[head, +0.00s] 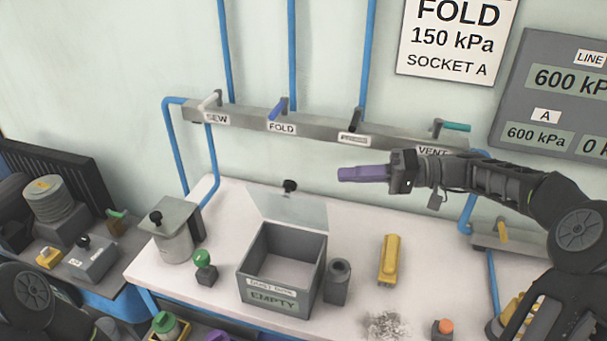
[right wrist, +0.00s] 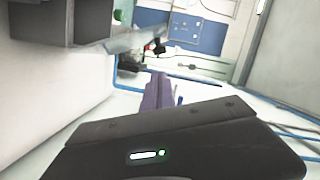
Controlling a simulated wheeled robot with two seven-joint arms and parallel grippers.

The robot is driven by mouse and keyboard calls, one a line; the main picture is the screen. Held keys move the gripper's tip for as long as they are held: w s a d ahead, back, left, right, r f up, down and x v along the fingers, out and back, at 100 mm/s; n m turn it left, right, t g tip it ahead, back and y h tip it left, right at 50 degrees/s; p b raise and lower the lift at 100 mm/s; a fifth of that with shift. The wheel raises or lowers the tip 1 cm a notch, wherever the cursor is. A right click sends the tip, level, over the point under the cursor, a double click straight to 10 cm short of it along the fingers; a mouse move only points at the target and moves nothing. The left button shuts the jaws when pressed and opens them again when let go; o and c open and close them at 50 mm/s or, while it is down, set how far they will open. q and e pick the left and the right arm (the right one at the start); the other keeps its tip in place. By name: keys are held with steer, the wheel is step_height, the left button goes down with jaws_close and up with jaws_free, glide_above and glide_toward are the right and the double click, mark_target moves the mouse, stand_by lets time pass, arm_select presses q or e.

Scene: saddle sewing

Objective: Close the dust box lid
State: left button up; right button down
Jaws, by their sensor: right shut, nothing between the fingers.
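The dust box is a grey open-topped box (head: 282,275) labelled EMPTY, standing on the white bench. Its translucent lid (head: 288,208) stands open, tilted up at the back edge, with a black knob (head: 289,186) at its top. My right gripper (head: 350,174) has purple fingers, shut and empty, held in the air to the right of the lid and apart from it. In the right wrist view, the fingers (right wrist: 158,93) point toward the background, with what looks like the lid (right wrist: 128,42) beyond them. A purple tip (head: 218,336) at the bottom edge may be my left gripper; most of it is cut off.
A grey lidded canister (head: 175,235) and a green-knobbed stamp (head: 204,268) stand left of the box. A dark cylinder (head: 338,282), a yellow tool (head: 390,259) and a pile of scraps (head: 385,326) lie to its right. A valve rail (head: 330,135) runs along the wall behind.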

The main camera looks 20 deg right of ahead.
mark_target(293, 204)
arm_select(q)
steer(key=shift+s+r+p, duration=0.1)
steer(key=shift+r+p, duration=0.35)
steer(key=shift+p, duration=0.05)
arm_select(e)
steer(key=r+x, duration=0.1)
steer(key=x, duration=0.8)
steer(key=shift+w+a+f, duration=0.15)
steer(key=shift+a+f, duration=0.25)
steer(key=shift+f, duration=0.05)
arm_select(q)
steer(key=shift+f, duration=0.1)
